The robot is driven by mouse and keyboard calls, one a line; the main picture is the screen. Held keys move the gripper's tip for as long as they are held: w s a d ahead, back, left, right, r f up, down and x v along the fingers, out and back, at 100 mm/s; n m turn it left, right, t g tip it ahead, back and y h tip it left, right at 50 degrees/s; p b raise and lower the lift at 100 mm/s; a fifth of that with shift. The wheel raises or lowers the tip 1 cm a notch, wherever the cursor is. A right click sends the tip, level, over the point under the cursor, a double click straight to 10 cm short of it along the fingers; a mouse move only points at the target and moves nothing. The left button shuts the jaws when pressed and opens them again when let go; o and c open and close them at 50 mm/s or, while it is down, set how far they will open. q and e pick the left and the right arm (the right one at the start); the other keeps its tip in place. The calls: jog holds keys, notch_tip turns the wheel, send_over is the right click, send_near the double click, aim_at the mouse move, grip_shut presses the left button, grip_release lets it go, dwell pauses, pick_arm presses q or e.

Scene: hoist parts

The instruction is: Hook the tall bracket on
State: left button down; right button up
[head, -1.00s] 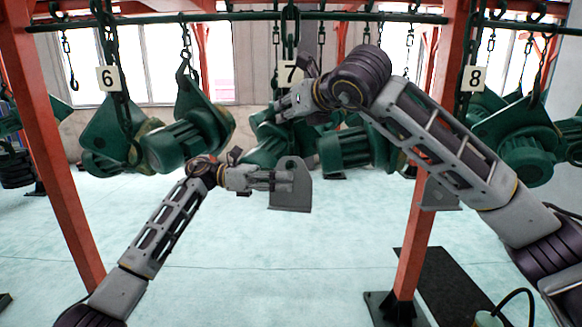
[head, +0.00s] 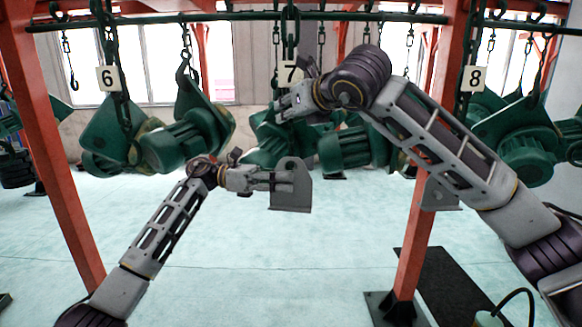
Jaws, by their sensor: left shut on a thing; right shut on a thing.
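The tall bracket is a grey plate (head: 293,190) with a hole near its top and a flat foot at the bottom. It hangs upright in the air in the middle of the head view. My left gripper (head: 272,181) is shut on its left side. My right gripper (head: 283,106) is above it, just under the number 7 tag (head: 290,72). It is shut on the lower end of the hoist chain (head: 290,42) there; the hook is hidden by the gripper. The bracket is below my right gripper and apart from it.
Red posts (head: 62,190) rise at left and right (head: 413,245). A dark mat (head: 440,285) lies at lower right. The pale floor (head: 270,270) is clear in the middle.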

pick_arm(q)
jog(key=shift+w+f, duration=0.15)
jog(key=shift+f, duration=0.1)
dwell(0.6)
dwell(0.7)
jog(key=c, duration=1.6)
grip_release()
jog(key=shift+o, duration=0.2)
jog(key=shift+f, duration=0.2)
jog(key=w+a, duration=0.1)
jog(key=a, duration=0.7)
jog(key=shift+w, duration=0.2)
pick_arm(e)
jog(key=shift+r, duration=0.1)
pick_arm(q)
jog(key=shift+r, duration=0.1)
